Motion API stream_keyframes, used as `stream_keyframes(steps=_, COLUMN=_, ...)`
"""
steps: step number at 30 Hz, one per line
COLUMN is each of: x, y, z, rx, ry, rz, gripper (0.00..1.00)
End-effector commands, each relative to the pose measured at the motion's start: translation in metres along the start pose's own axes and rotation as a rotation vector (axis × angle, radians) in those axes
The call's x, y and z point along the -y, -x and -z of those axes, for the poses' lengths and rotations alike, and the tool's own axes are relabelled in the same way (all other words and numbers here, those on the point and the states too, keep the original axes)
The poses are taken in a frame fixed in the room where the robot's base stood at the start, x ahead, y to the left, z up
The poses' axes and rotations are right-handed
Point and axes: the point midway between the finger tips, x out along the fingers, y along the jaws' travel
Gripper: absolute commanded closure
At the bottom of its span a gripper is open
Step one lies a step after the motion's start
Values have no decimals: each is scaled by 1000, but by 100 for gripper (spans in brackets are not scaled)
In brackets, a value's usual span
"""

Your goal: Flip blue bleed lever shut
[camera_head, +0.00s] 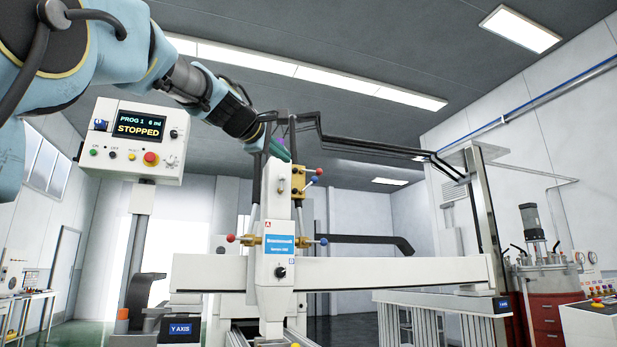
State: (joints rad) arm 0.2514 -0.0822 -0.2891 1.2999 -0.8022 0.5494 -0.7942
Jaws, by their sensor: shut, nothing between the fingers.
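A white dosing head (277,225) stands at the middle of the crossbeam, with brass valve blocks on it. A lever with a blue ball end (323,241) sticks out to the right of the lower brass block. My gripper (282,151) is shut and empty, just above the top of the head, up and left of both blue ends. Its fingertips are small and partly hard to make out.
Black hoses (370,143) run overhead to the right. A control box (135,140) reading STOPPED stands at left. The white crossbeam (400,272) spans below.

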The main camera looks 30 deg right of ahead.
Motion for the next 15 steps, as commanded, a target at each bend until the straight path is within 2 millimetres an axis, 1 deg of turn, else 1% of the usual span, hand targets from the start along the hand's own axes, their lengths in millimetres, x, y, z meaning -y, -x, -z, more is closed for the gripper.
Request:
stream_keyframes(steps=5, x=0, y=-4, z=0, rx=0, ry=0, rz=2, gripper=100)
stream_keyframes(steps=8, x=-1, y=-13, z=1, rx=1, ry=1, rz=3, gripper=100)
stream_keyframes(steps=11, x=-2, y=-29, z=1, rx=1, ry=1, rz=4, gripper=100)
stream_keyframes(steps=15, x=-4, y=-58, z=1, rx=1, ry=1, rz=5, gripper=100)
